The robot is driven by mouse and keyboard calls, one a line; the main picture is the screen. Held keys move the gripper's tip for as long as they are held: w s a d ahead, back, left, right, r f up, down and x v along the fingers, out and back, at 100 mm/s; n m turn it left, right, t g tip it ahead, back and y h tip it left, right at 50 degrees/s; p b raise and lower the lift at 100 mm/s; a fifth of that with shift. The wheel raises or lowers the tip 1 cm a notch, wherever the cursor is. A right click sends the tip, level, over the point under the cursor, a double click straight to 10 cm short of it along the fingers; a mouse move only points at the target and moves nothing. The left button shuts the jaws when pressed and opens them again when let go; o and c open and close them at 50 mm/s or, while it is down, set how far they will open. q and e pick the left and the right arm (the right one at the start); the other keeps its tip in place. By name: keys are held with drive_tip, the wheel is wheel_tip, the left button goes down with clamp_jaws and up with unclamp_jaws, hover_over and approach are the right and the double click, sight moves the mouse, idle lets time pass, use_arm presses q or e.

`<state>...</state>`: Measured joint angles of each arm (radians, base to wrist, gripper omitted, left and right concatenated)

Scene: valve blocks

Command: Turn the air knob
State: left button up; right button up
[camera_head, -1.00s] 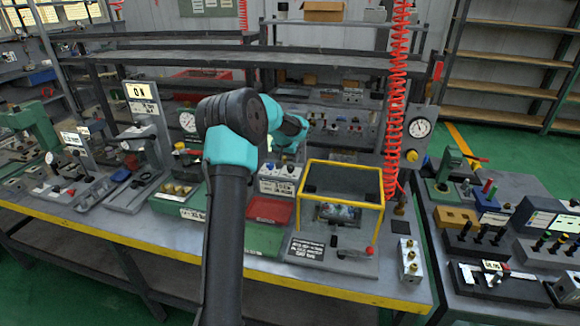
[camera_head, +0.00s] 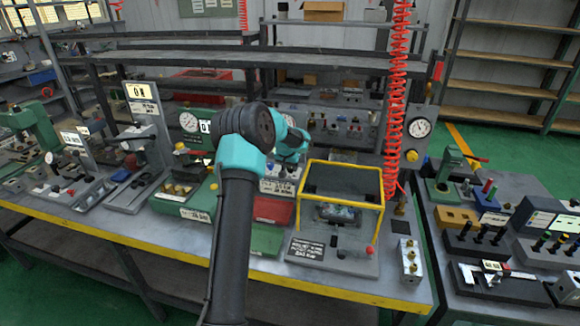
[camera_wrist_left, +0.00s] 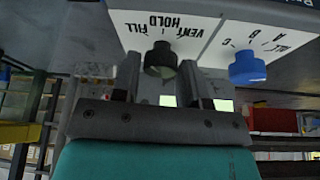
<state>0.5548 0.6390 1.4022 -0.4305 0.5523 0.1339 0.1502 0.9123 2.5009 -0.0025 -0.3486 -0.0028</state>
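In the left wrist view, a black knob (camera_wrist_left: 161,60) sits on a white panel marked FILL, HOLD and VENT. A blue knob (camera_wrist_left: 247,67) sits to its right beside the letters A, B and C. My left gripper (camera_wrist_left: 160,80) is open, its fingers on either side of the black knob with visible gaps; whether the tips reach past it is unclear. In the head view, my left wrist hangs over the small labelled knob box (camera_head: 277,187), and the fingertips are hidden there. My right gripper is not in view.
A yellow-framed guard box (camera_head: 342,208) stands just right of the knob box. A coiled red air hose (camera_head: 396,100) hangs at the right. Gauges (camera_head: 189,122) and fixtures crowd the left; the bench's front strip is clear.

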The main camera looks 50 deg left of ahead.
use_arm(q)
drive_tip(key=c, duration=0.5)
drive_tip(key=shift+n, duration=0.4)
drive_tip(key=shift+d+n+g+y, duration=0.1)
drive_tip(key=shift+n+g+y, duration=0.3)
drive_tip(key=shift+n, duration=0.7)
drive_tip(key=o, duration=0.9)
